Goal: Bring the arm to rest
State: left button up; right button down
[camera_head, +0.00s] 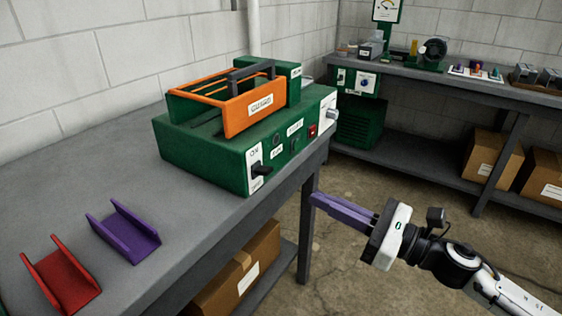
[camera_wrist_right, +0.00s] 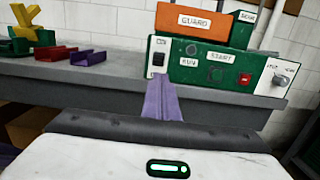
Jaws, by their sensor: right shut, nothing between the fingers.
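My right arm reaches in from the lower right in the head view. Its right gripper (camera_head: 316,199) has long purple fingers, shut together with nothing between them. It hangs in the air just off the front edge of the near bench, to the right of the green machine (camera_head: 222,150). In the right wrist view the shut fingers (camera_wrist_right: 161,86) point toward the bench edge below the machine's front panel (camera_wrist_right: 205,66). My left gripper is not in view.
The grey bench (camera_head: 75,190) holds the machine with its orange guard (camera_head: 252,110), a purple channel (camera_head: 128,240) and a red channel (camera_head: 62,285). A box (camera_head: 235,275) sits underneath. A back bench (camera_head: 440,78) carries equipment. Open floor (camera_head: 345,265) lies around the gripper.

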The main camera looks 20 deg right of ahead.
jog(key=s+d+f+m+h, duration=0.15)
jog(key=f+m+h, duration=0.25)
jog(key=f+m, duration=0.6)
jog(key=s+f+m+h, duration=0.2)
jog(key=f+m+h, duration=0.35)
jog(key=m, duration=0.75)
jog(key=s+a+f+m+g, duration=0.3)
jog(key=s+a+f+m, duration=0.2)
jog(key=s+f+m, duration=0.2)
jog(key=s+a+f+m+g, duration=0.3)
jog(key=s+a+f+m, duration=0.2)
jog(key=s+f+m, duration=0.3)
notch_tip(320, 180, down, 4)
jog(key=m, duration=0.3)
jog(key=shift+s+r+g+y, duration=0.25)
jog(key=shift+g+y, duration=0.05)
jog(key=shift+y, duration=0.05)
jog(key=shift+d, duration=0.1)
